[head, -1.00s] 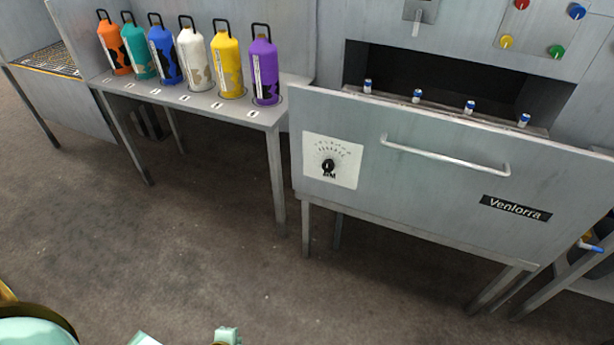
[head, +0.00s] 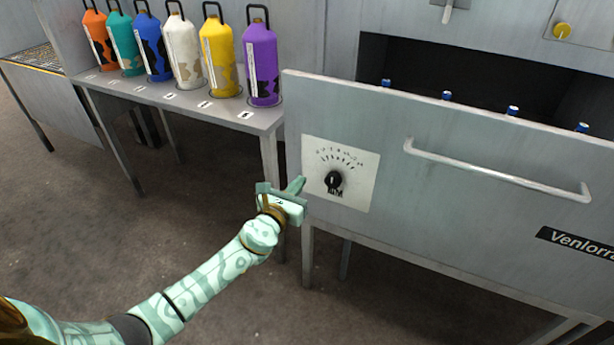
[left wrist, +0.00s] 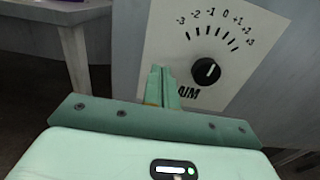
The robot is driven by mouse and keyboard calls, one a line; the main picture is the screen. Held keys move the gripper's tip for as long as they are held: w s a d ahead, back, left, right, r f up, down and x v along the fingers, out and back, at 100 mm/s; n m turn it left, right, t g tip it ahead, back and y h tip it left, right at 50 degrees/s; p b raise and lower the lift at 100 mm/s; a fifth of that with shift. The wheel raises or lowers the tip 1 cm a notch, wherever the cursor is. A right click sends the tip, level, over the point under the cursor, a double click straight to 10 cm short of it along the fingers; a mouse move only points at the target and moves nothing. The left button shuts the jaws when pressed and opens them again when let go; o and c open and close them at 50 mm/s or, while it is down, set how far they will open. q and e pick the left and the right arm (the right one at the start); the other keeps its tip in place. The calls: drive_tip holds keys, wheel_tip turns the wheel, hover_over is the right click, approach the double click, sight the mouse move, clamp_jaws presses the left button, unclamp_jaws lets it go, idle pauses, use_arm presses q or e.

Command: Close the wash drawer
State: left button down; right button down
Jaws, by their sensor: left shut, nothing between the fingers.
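The wash drawer (head: 400,195) is a grey metal front with a bar handle (head: 497,172), a "Venlorra" label and a white dial plate with a black knob (head: 334,181). It stands pulled out, with a dark opening behind its top edge. My left gripper (head: 298,186) is shut and empty near the drawer's left edge, beside the dial plate. In the left wrist view its closed fingers (left wrist: 162,88) point toward the drawer front, just left of the knob (left wrist: 206,71). I cannot tell whether they touch the front. My right gripper is not in view.
A grey side table (head: 262,122) left of the drawer holds several coloured bottles, with the purple bottle (head: 262,65) nearest. Blue-capped fittings (head: 447,96) show behind the drawer's top edge. The floor (head: 130,240) in front is clear.

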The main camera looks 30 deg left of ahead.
sight(311, 167)
use_arm(q)
drive_tip(key=w+b, duration=0.1)
drive_tip(key=w, duration=0.3)
drive_tip(key=shift+f, duration=0.15)
drive_tip(key=shift+w, duration=0.4)
